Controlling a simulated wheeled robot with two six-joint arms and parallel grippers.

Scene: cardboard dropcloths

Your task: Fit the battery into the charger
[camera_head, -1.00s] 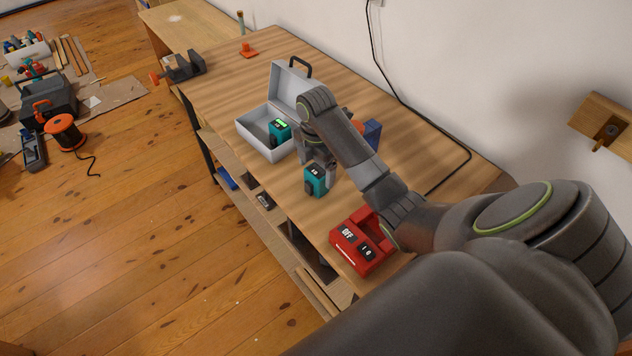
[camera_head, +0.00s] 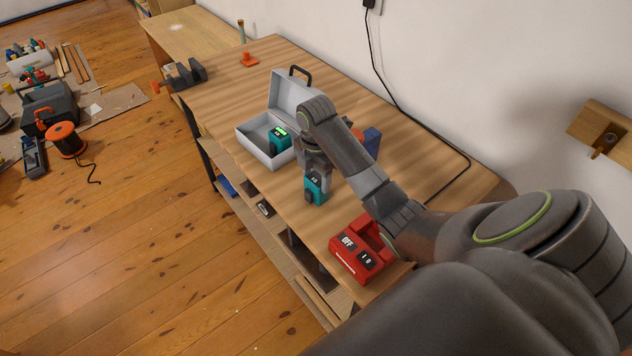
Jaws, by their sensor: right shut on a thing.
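A teal and black battery (camera_head: 316,190) stands upright near the front edge of the workbench. My right gripper (camera_head: 317,171) is above it, pointing down, and is shut on its upper part. The fingertips are partly hidden by my own arm. The red charger (camera_head: 351,262) sits to the right of the battery, near the bench's front edge, with "OFF" and "I 0" on its face. My right forearm covers part of its back side. A second teal battery (camera_head: 281,138) with a green light is in the open grey case. My left gripper is not in view.
The open grey case (camera_head: 258,150) stands left of my right gripper. A blue box (camera_head: 371,141) is behind my arm. A vise (camera_head: 183,76) and an orange item (camera_head: 249,60) are at the bench's far end. A black cable (camera_head: 412,118) runs along the wall side.

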